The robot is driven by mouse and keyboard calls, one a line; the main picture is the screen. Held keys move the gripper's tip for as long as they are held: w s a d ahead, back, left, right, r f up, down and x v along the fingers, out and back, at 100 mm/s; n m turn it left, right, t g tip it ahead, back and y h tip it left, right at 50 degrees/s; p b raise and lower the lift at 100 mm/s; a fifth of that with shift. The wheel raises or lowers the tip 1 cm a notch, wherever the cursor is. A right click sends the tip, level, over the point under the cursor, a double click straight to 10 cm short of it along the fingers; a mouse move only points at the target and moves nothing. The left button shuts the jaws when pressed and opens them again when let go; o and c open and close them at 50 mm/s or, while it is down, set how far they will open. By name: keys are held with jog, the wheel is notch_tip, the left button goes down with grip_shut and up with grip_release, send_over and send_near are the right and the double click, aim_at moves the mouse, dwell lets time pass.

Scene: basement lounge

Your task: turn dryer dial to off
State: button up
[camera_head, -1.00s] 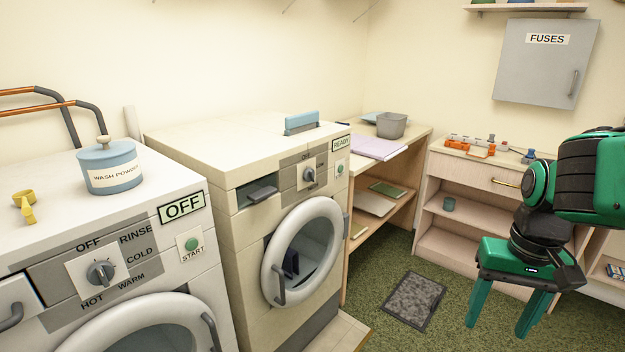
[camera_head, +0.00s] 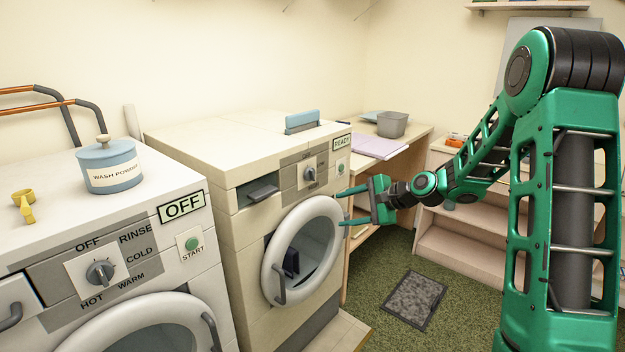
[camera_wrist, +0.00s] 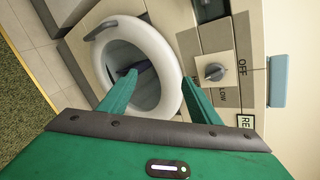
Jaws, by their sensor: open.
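The dryer (camera_head: 240,160) is the cream machine in the middle of the head view. Its dial (camera_head: 310,174) is a grey knob on a pale square plate, with OFF printed above it. In the wrist view the dial (camera_wrist: 215,72) is near the upper right, and OFF and LOW are readable beside it. A small display on the dryer reads READY (camera_head: 342,142). My gripper (camera_head: 342,207) is open and empty, to the right of the dial and lower in the head view, with its fingers pointing at the dryer. Its fingers also show in the wrist view (camera_wrist: 160,92), apart from the dial.
The dryer's round door (camera_head: 334,220) looks shut, just below the dial. A washer (camera_head: 190,285) with its own dial (camera_head: 100,273) stands at left. A wooden shelf table (camera_head: 412,140) stands right of the dryer. A grey mat (camera_head: 413,300) lies on the green floor.

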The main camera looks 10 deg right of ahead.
jog(key=w+m+t+y, duration=0.2)
jog(key=w+m, duration=0.2)
jog(key=w, duration=0.1)
jog(key=m+t+y, duration=0.1)
jog(key=m+t, duration=0.3)
jog(key=m, duration=0.1)
send_near(313, 175)
jog(key=x, duration=0.9)
jog(key=shift+w+d, duration=0.1)
jog(key=shift+w, duration=0.15)
jog(key=c, duration=1)
